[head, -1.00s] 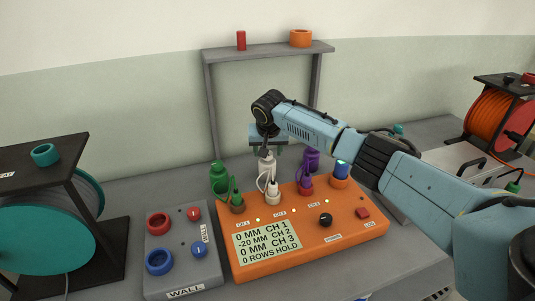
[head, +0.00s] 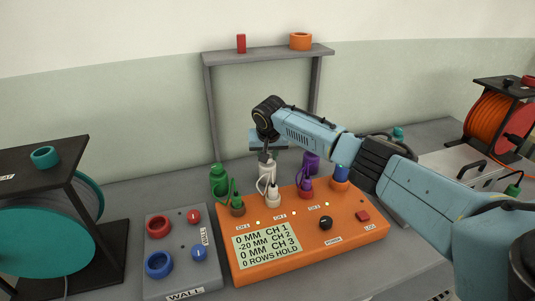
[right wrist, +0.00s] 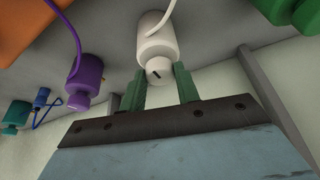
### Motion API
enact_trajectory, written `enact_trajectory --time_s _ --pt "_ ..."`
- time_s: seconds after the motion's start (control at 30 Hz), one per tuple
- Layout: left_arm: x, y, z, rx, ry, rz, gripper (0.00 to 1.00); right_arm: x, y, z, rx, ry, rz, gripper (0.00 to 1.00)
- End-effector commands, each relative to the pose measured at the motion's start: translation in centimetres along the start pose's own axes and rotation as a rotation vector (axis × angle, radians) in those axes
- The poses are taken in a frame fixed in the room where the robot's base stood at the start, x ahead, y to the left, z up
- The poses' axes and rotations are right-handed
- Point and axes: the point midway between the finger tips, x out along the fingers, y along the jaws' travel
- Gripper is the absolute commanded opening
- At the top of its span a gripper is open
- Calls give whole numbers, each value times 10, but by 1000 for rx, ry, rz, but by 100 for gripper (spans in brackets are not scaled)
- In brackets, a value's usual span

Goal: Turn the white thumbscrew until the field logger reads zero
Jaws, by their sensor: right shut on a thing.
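The orange field logger (head: 345,239) stands on the bench. Its display (head: 266,245) reads 0 MM for CH 1, -20 MM for CH 2, 0 MM for CH 3, and 0 ROWS HOLD. A white sensor body (head: 266,170) with a white cable stands behind it. My right gripper (head: 265,155) is over that body's top. In the right wrist view, the green fingers of my right gripper (right wrist: 160,78) are shut on the small white thumbscrew (right wrist: 159,71) at the end of the white body (right wrist: 157,38). The thumbscrew bears a dark mark. My left gripper is not in view.
Green (head: 219,180) and purple (head: 311,162) sensor bodies stand close on either side. A grey box (head: 182,272) with red and blue rings is left of the logger. A grey frame (head: 210,110) rises behind. Cable reels stand at far left (head: 40,240) and right (head: 490,110).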

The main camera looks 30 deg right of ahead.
Motion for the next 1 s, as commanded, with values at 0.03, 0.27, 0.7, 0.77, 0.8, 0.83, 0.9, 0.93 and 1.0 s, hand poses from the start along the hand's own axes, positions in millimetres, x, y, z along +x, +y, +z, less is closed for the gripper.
enact_trajectory --time_s 0.03,0.27,0.7,0.77,0.8,0.83,0.9,0.93,1.0 --pt "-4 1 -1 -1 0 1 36 -1 0 0 -7 -1 -3 9" --pt "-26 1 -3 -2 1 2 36 -3 2 -1 -102 -3 -44 9" --pt "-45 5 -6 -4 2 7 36 0 4 -1 -433 -1 -184 9" --pt "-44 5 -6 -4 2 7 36 1 5 -1 -476 -1 -201 9" --pt "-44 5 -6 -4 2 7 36 1 5 -1 -504 -1 -212 9" --pt "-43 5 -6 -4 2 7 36 2 5 -1 -523 0 -220 9" --pt "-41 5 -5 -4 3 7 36 2 5 -1 -565 0 -238 9" --pt "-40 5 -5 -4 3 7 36 2 5 -2 -582 0 -244 9" --pt "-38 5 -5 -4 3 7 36 2 5 -2 -616 1 -258 9"
